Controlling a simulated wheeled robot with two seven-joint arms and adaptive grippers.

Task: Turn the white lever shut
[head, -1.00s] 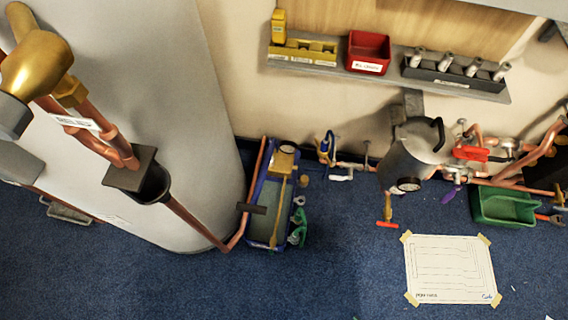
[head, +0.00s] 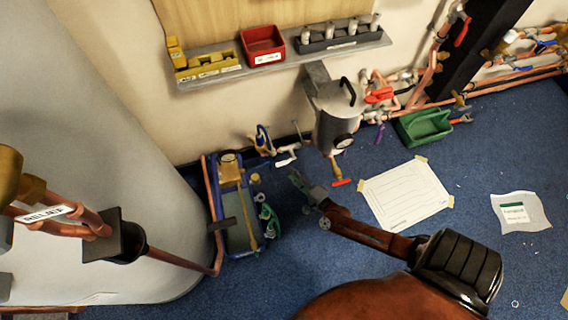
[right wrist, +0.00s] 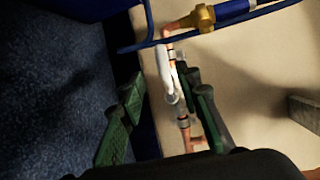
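The white lever (head: 286,161) sits on a thin copper pipe low along the wall, left of the grey metal pot. In the right wrist view the white lever (right wrist: 163,66) lies roughly along the copper pipe (right wrist: 184,133), between and beyond the green fingers. My right gripper (head: 303,184) is just below and right of the lever in the head view. Its two fingers (right wrist: 160,84) are apart with nothing gripped. I cannot tell whether the right finger touches the pipe or lever. My left gripper is not in view.
A valve with a blue handle (head: 263,139) stands left of the lever. A paper sheet (head: 405,195) lies on the carpet.

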